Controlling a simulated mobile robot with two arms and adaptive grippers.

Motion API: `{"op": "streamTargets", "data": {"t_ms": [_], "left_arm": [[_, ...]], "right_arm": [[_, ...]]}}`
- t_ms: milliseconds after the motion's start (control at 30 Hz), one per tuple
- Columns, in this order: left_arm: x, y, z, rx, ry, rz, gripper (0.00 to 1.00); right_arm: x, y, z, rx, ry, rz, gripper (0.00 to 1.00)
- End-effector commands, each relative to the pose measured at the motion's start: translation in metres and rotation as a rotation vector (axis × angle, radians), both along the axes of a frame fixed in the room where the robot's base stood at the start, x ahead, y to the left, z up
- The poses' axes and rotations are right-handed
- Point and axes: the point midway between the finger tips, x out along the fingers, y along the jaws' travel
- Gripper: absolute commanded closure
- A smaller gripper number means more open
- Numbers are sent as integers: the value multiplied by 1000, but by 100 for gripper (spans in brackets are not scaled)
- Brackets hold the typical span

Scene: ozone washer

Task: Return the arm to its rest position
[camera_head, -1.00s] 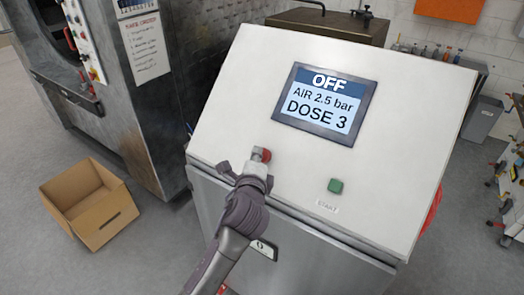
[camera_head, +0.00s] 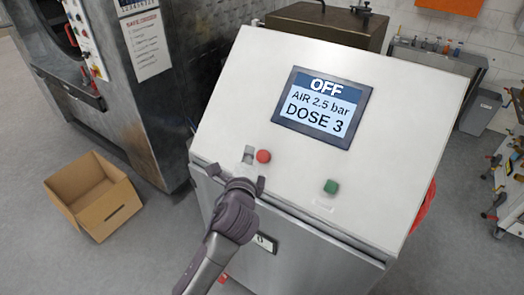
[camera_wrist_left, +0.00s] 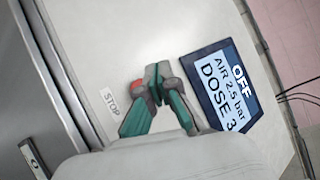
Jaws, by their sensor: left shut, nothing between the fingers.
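My left gripper (camera_head: 248,156) is shut and empty, just left of the red button on the sloped white control panel (camera_head: 240,85). In the left wrist view the closed fingertips (camera_wrist_left: 158,70) are in front of the panel and partly cover the red button (camera_wrist_left: 138,87). In the head view the red button (camera_head: 264,156) shows whole. I cannot tell the exact gap between fingertips and panel. A STOP label (camera_wrist_left: 110,101) is near the button. The screen (camera_head: 321,108) reads OFF, AIR 2.5 bar, DOSE 3. My right gripper is not in view.
A green button (camera_head: 331,187) is on the panel's lower right. An open cardboard box (camera_head: 104,202) stands on the floor at left. A large metal machine (camera_head: 140,100) stands behind it. A grey bin (camera_head: 481,112) and a tool trolley (camera_head: 512,190) are at right.

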Motion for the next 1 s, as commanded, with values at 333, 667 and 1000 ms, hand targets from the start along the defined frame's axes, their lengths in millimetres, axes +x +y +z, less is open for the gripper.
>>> {"op": "streamTargets", "data": {"t_ms": [333, 667, 1000], "left_arm": [[0, 0, -1, 0, 0, 0, 100], [0, 0, -1, 0, 0, 0, 100], [-60, 75, -82, -434, 335, 238, 100]], "right_arm": [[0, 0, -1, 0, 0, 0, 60], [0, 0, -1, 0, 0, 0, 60], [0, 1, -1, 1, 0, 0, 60]]}}
